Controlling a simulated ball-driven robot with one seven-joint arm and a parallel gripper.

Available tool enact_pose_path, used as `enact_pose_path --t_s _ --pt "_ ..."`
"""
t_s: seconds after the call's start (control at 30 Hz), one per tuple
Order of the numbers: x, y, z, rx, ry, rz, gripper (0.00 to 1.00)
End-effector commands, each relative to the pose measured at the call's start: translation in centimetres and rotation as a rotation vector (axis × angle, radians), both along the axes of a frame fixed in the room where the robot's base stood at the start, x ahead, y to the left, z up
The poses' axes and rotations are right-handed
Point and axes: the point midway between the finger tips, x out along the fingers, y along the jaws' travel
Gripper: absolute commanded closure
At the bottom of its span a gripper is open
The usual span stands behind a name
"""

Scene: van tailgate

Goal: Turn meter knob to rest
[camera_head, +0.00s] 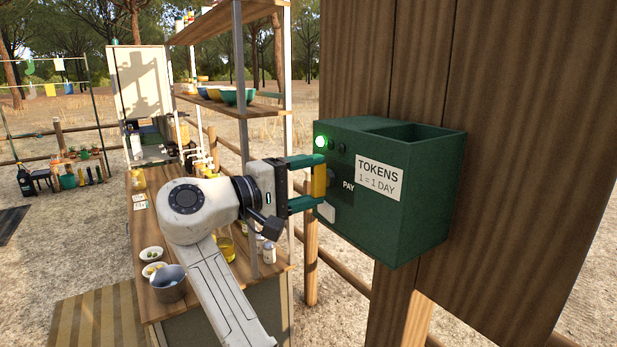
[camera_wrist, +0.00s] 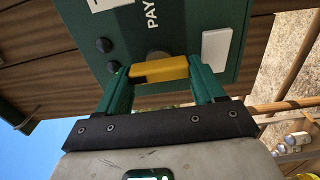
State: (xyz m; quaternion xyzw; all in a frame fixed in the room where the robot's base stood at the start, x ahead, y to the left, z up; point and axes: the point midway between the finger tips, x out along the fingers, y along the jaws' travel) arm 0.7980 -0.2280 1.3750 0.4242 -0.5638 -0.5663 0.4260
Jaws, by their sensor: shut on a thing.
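The meter is a dark green box (camera_head: 420,215) fixed to a wooden post, with a white label reading "TOKENS 1 = 1 DAY" and the word "PAY" on its front. A green light (camera_head: 321,142) glows at its upper left. The yellow knob (camera_head: 319,181) stands out from the front face beside "PAY"; it also shows in the wrist view (camera_wrist: 160,70). My gripper (camera_head: 310,183) is shut on the knob, with a green finger at each end of it; the fingers also show in the wrist view (camera_wrist: 163,82). The knob's base is partly hidden.
A wooden counter (camera_head: 140,240) with bowls, a metal pot (camera_head: 168,283) and bottles stands left of the meter, below a shelf rack (camera_head: 240,110). Dark round buttons and a white plate (camera_wrist: 216,48) sit near the knob. Wooden rails run behind.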

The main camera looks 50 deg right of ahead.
Motion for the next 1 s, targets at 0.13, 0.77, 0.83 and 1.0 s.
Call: enact_pose_path --t_s 0.13,0.77,0.83,1.0 --pt "0.2 0.0 0.0 0.0 0.003 0.007 0.62" --pt "0.1 0.0 0.0 0.0 0.001 0.002 0.06" --pt "0.1 0.2 -0.1 0.0 0.0 0.002 0.06" --pt "0.7 1.9 -0.2 -0.001 -0.001 0.005 0.06"
